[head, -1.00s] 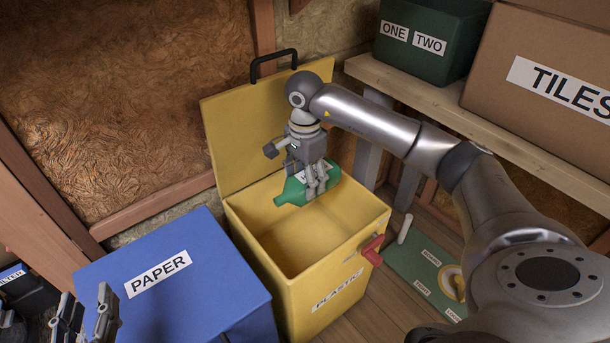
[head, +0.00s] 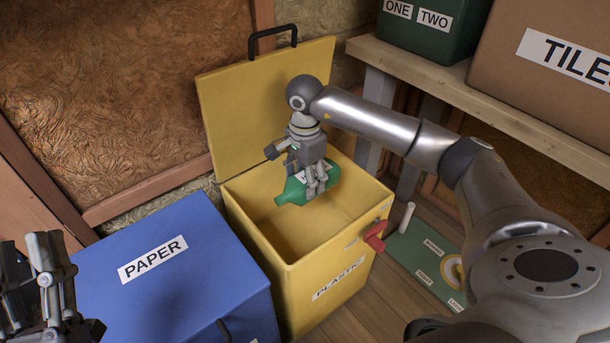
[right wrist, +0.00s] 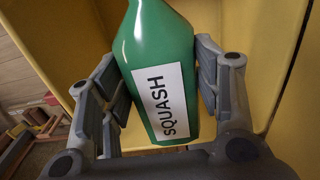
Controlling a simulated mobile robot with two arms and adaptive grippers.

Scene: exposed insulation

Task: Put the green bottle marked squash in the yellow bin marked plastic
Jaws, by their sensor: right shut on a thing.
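The green bottle (head: 293,190) lies on its side in my right gripper (head: 316,188), over the mouth of the yellow bin. In the right wrist view the bottle (right wrist: 160,50) shows its SQUASH label between the two fingers (right wrist: 165,90). The yellow bin (head: 305,290) marked PLASTIC has its lid (head: 250,110) up and leaning back, and its inside looks empty where I can see it. My left gripper (head: 50,275) is at the lower left, beside the blue bin; its fingertips are seen from the side and partly overlap.
A closed blue bin (head: 205,265) marked PAPER stands left of the yellow bin. A red latch (head: 375,238) sticks out from the yellow bin's right side. A shelf (head: 480,120) at the right carries a green box (head: 430,30) and a TILES carton (head: 540,75).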

